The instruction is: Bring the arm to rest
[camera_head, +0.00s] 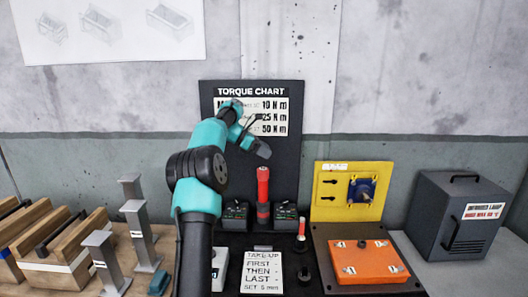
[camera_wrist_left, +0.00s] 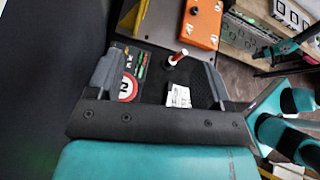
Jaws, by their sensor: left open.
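My left arm rises from the bottom middle of the head view and bends toward the back wall. My left gripper (camera_head: 260,136) is in front of the black torque chart board (camera_head: 212,140) and hides part of its lettering. The gripper is open, with nothing between its fingers. In the left wrist view the two grey fingers of the left gripper (camera_wrist_left: 158,72) stand wide apart above the dark bench. A red-topped post (camera_wrist_left: 178,57) and a white card (camera_wrist_left: 178,97) show between and beyond them. My right gripper is not seen in either view.
A red cylinder (camera_head: 263,190) stands between two dark units. Right of it are a yellow panel (camera_head: 330,205), an orange box (camera_head: 368,264) and a dark infrared lamp case (camera_head: 440,215). Wooden blocks (camera_head: 60,245) and grey metal stands (camera_head: 140,235) are at left. Space above the bench is open.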

